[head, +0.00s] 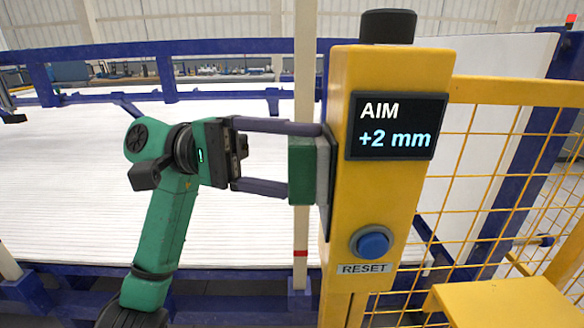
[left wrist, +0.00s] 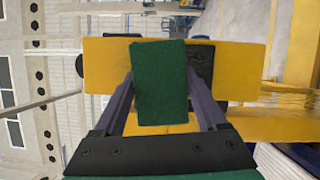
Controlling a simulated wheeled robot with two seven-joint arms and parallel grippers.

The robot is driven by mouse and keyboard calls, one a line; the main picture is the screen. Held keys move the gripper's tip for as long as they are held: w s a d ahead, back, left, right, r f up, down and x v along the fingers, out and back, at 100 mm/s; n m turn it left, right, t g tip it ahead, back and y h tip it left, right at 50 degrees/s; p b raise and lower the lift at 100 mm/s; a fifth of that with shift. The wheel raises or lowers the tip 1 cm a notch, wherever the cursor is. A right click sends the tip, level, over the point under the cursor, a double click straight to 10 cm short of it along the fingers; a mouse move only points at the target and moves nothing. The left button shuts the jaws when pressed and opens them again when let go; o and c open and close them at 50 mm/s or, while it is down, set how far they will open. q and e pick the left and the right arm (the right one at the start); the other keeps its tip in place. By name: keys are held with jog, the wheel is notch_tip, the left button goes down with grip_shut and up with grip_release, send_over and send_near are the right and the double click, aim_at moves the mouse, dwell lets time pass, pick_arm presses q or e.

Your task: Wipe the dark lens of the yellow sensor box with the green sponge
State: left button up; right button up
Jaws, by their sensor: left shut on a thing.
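The yellow sensor box (head: 379,190) stands upright at the centre right, with a black cap on top and a display reading "AIM +2 mm". My left gripper (head: 304,160) is shut on the green sponge (head: 301,171) at the box's left side. In the left wrist view the sponge (left wrist: 159,82) sits between the fingers in front of the yellow box (left wrist: 107,66). Part of the dark lens (left wrist: 201,62) shows to the right of the sponge; the rest is hidden. My right gripper is not in view.
A blue RESET button (head: 372,244) is on the box's front. Yellow mesh fencing (head: 480,200) and a yellow block (head: 500,303) stand to the right. A blue-framed bed of white pipes (head: 70,190) lies behind, with a pale post (head: 304,70) close behind the sponge.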

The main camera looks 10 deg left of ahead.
aim_at(294, 188)
pick_arm(q)
jog(key=shift+s+d+b, duration=0.25)
jog(key=shift+s+b, duration=0.15)
jog(key=shift+s, duration=0.55)
jog(key=shift+s+f+b, duration=0.15)
jog(key=shift+s+b, duration=0.1)
jog(key=shift+b, duration=0.05)
jog(key=shift+s+d+b, duration=0.3)
jog(key=shift+s+b, duration=0.4)
jog(key=shift+s, duration=0.25)
jog(key=shift+s+d, duration=0.15)
jog(key=shift+s, duration=0.3)
jog(key=a+b, duration=0.1)
jog(key=a, duration=0.2)
jog(key=s+a+b, duration=0.1)
jog(key=a, duration=0.1)
jog(key=shift+s+a, duration=0.2)
jog(key=shift+a, duration=0.2)
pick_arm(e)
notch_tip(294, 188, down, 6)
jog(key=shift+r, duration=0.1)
